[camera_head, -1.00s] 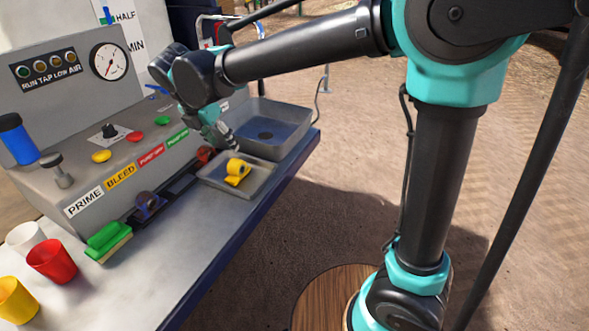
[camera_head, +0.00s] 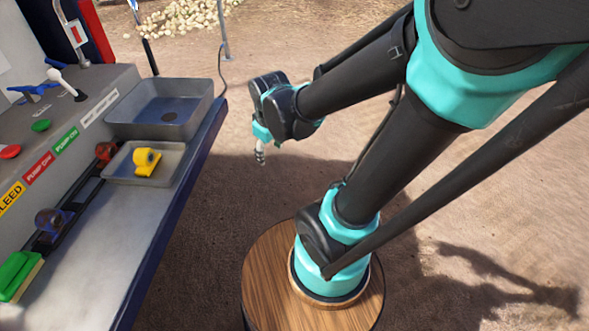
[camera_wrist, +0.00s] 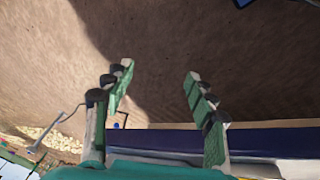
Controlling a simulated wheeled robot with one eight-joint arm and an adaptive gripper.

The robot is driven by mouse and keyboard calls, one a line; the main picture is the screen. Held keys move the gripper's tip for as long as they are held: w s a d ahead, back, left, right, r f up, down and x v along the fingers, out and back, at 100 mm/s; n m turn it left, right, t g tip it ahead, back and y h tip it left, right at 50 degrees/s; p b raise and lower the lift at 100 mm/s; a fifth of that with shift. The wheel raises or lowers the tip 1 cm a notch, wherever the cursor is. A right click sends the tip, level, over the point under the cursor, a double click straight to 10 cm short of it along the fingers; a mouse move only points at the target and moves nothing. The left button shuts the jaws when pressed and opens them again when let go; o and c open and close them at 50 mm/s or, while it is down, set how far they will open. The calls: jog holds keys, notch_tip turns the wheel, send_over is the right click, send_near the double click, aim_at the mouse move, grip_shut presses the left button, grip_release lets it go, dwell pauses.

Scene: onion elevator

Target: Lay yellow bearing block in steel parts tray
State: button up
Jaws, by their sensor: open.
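The yellow bearing block (camera_head: 147,161) rests inside the steel parts tray (camera_head: 178,170) on the bench, in the head view. It seems to lie on the tray floor, with its rounded end up. My gripper (camera_head: 260,155) hangs to the right of the tray, past the bench edge and over the dirt ground, apart from the block. In the wrist view my gripper (camera_wrist: 158,75) has its two green fingers spread wide with nothing between them. Neither the block nor the tray can be made out in the wrist view.
A grey sink (camera_head: 198,122) stands just behind the tray. A dark rail with a red bearing block (camera_head: 105,151) and a blue one (camera_head: 50,220) runs left of the tray. A green brush (camera_head: 17,272) lies at the near left. Open dirt ground lies right of the bench.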

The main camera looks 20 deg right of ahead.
jog(key=s+d+f+m, duration=0.4)
jog(key=s+d+m, duration=0.2)
jog(key=m, duration=0.1)
jog(key=shift+f+t, duration=0.15)
jog(key=shift+t, duration=0.15)
dwell(0.7)
